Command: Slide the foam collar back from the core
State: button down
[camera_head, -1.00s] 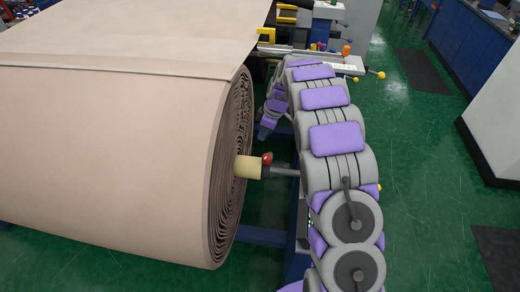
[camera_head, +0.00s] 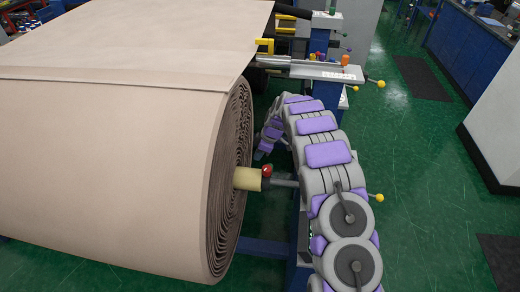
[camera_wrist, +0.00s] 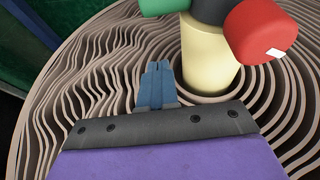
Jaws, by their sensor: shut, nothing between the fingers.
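The pale yellow foam collar (camera_head: 246,179) sticks out of the centre of the big beige roll (camera_head: 120,160). In the wrist view the collar (camera_wrist: 206,60) stands just right of my gripper (camera_wrist: 158,68), with a gap between them. My blue fingers are together and empty, in front of the wound layers. A red knob (camera_head: 267,170) sits at the collar's outer end; it also shows in the wrist view (camera_wrist: 262,30) beside dark and green parts. I cannot make out the core inside the collar. In the head view my arm arches over to the roll's end face.
A grey shaft (camera_head: 285,182) runs from the collar's end toward a blue stand, partly behind my arm. A machine with a yellow-knobbed lever (camera_head: 381,84) stands behind. Green floor (camera_head: 420,200) is open at right, before a blue cabinet (camera_head: 455,48).

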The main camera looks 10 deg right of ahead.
jog(key=f, duration=0.1)
jog(key=d+f, duration=0.1)
jog(key=f+b, duration=0.1)
jog(key=f, duration=0.1)
jog(key=shift+s+d, duration=0.4)
jog(key=shift+d, duration=0.1)
jog(key=s+d+b, duration=0.2)
jog(key=d, duration=0.5)
jog(key=shift+s+d, duration=0.15)
jog(key=shift+s, duration=0.05)
